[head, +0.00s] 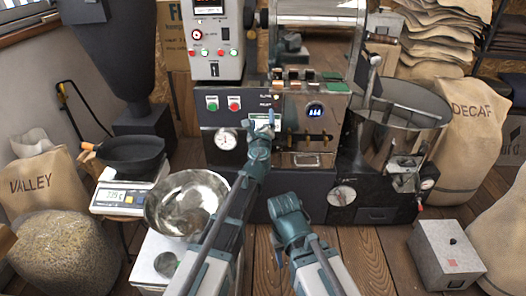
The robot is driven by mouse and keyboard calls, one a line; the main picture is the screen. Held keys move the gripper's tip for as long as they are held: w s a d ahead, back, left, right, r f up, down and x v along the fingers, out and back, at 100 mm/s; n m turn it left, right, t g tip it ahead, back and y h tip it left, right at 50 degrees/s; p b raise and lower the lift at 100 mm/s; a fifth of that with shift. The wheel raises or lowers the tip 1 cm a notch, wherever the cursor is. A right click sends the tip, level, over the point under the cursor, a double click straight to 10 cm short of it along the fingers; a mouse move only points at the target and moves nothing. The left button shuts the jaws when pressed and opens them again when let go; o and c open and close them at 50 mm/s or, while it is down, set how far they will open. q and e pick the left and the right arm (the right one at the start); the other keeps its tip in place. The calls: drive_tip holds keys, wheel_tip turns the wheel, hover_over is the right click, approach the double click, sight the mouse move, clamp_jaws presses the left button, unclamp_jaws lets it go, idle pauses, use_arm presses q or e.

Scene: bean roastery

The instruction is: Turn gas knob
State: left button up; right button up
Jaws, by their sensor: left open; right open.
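The roaster's dark front panel (283,105) stands in the middle of the head view. It has a lit blue display (315,111), a round white gauge (226,139) and a row of small brass-coloured fittings (308,138). I cannot tell which fitting is the gas knob; part of the panel is hidden behind my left gripper. My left gripper (263,121) is open in front of the panel, between the gauge and the brass fittings. I cannot tell whether it touches anything. My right gripper (286,204) is open and lower, in front of the roaster's base, apart from the panel.
A steel bowl (187,203) stands left of my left arm, beside a scale (122,196) with a black pan (133,155). The round cooling bin (403,101) is at the right. A grey box (446,253) sits on the floor at right. Wooden floor between is clear.

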use_arm(q)
wheel_tip(320, 180, down, 22)
drive_tip(key=b, duration=1.9)
drive_tip(key=shift+w+r+b, duration=0.25)
drive_tip(key=shift+w+b, duration=0.15)
drive_tip(key=shift+w, duration=0.05)
drive_tip(key=w, duration=1.4)
drive_tip(key=shift+s, duration=0.1)
clamp_jaws()
